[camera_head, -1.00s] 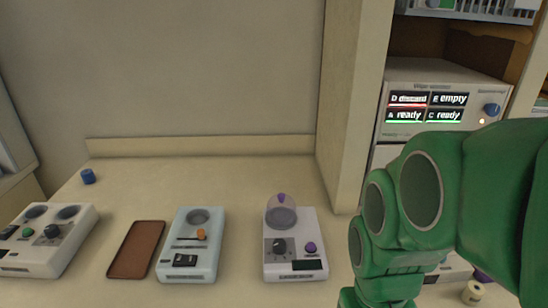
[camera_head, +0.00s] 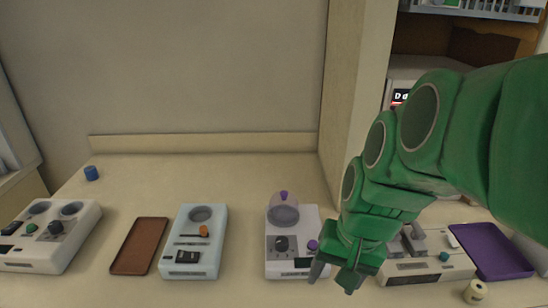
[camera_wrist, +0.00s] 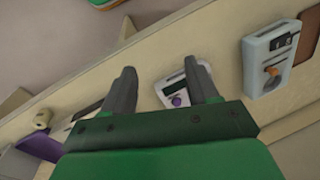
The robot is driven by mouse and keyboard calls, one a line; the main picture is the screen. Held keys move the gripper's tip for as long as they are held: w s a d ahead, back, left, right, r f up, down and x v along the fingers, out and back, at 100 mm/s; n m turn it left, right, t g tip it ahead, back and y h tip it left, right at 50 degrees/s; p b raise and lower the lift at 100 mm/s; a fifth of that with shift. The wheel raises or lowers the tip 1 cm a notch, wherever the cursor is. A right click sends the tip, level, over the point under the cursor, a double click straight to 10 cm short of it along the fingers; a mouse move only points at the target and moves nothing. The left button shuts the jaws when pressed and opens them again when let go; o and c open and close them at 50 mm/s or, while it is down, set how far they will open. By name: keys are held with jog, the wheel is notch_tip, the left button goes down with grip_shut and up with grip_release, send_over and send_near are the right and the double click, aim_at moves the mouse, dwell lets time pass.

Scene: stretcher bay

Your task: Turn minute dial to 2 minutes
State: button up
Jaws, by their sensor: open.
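A white device (camera_head: 292,262) with a clear dome stands on the counter in the middle of the head view. It has a black dial (camera_head: 281,243) with markings around it, a purple knob (camera_head: 312,245) and a dark display (camera_head: 295,274). The dial's reading is too small to tell. My gripper (camera_head: 335,276) is open and empty, just right of this device, fingers pointing down. In the wrist view, the device's purple knob (camera_wrist: 180,100) shows between the open fingers (camera_wrist: 162,78), and the black dial is not visible.
A pale blue device (camera_head: 194,250) with an orange lever stands to the left, then a brown tray (camera_head: 139,246) and another white device (camera_head: 48,250). To the right are a grey-white unit (camera_head: 425,270), a purple tray (camera_head: 492,250) and a small roll (camera_head: 476,291). A wall post stands behind my arm.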

jog(key=w+r+m+t, duration=0.1)
jog(key=w+r, duration=0.1)
jog(key=w, duration=0.3)
jog(key=w+a+r+m+t+y, duration=0.1)
jog(key=w+r+m, duration=0.1)
jog(key=w, duration=0.3)
jog(key=w+a+r+m+t+y, duration=0.1)
jog(key=w+r, duration=0.1)
jog(key=w, duration=0.3)
jog(key=shift+r+t, duration=0.3)
jog(key=shift+r, duration=0.05)
jog(key=m+g, duration=0.4)
jog(key=g, duration=0.2)
send_near(282, 241)
jog(key=shift+x, duration=4.4)
jog(key=shift+c, duration=0.4)
jog(key=c, duration=0.9)
